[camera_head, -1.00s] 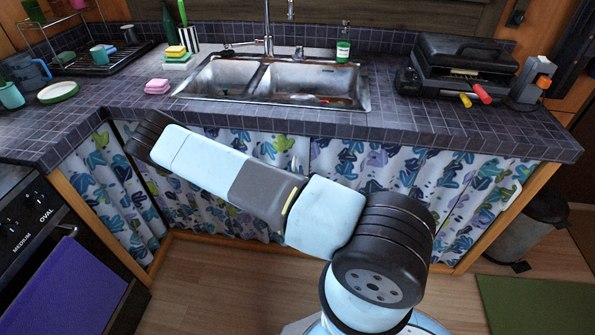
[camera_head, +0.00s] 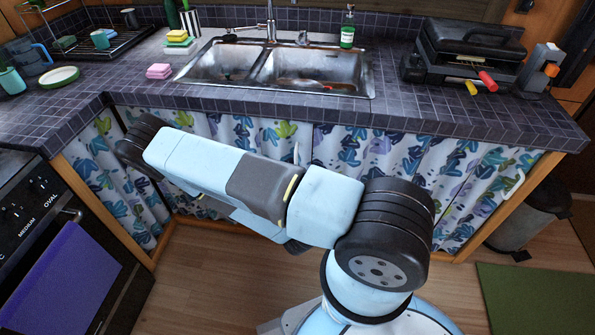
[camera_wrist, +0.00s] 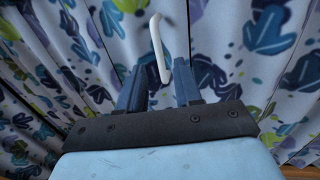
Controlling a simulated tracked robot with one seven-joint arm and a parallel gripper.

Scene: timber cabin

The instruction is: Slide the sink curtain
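The sink curtain (camera_head: 350,150) hangs below the counter in white cloth with blue, green and purple leaves. It also fills the wrist view (camera_wrist: 235,45). A white upright handle (camera_wrist: 157,45) is on it, with its lower end between my fingers in the picture; I cannot tell if they touch it. The handle's top also shows just above my arm in the head view (camera_head: 296,153). My gripper (camera_wrist: 160,82) is open, with two blue fingers apart, facing the cloth. In the head view my arm hides the gripper and much of the curtain's middle.
A second white handle (camera_head: 514,185) is at the curtain's right end. The tiled counter (camera_head: 420,115) with its sink (camera_head: 315,75) overhangs the curtain. A stove (camera_head: 35,215) stands at left and a bin (camera_head: 530,215) at right. The wooden floor (camera_head: 205,285) in front is clear.

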